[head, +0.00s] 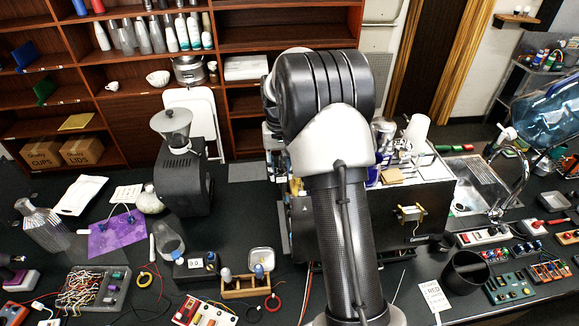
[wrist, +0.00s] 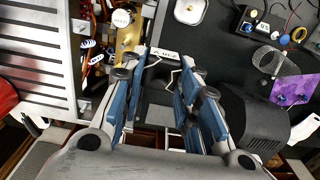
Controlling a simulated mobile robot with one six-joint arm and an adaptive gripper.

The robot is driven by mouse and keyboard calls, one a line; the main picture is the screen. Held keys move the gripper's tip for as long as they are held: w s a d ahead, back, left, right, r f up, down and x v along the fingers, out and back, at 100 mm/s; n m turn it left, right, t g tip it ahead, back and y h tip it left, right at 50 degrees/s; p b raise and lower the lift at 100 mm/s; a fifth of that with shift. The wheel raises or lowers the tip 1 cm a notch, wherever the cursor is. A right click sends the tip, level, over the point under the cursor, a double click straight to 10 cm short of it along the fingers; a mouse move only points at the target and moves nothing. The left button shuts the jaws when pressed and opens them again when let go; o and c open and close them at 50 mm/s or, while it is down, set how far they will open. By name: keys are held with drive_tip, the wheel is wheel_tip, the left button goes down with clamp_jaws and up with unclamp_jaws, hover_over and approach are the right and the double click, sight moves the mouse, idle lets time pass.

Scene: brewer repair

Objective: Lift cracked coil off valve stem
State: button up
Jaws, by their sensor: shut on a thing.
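My gripper (wrist: 163,66) shows in the wrist view as two blue-sided fingers with a narrow gap between their tips. It is shut on a dark piece (wrist: 160,72) between the tips, which seems to be the coil. A pale lettered strip and thin bent wires show beside it. No crack can be made out. The open brewer (head: 420,195) stands right of my arm in the head view. Its inside, with brass-coloured parts (wrist: 128,40) and wires, lies left of the gripper in the wrist view. I cannot make out the valve stem. My arm hides the gripper in the head view.
A black grinder (head: 182,180) stands left of my arm; it is close right of the fingers in the wrist view. A wooden holder (head: 246,288), a dish (head: 262,260) and a black cup (head: 465,272) stand on the crowded bench. A sink (head: 470,182) is at the right.

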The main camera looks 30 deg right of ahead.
drive_tip(key=a, duration=0.3)
drive_tip(key=w+a+r, duration=0.1)
drive_tip(key=a, duration=0.1)
drive_tip(key=shift+a, duration=0.1)
idle(0.5)
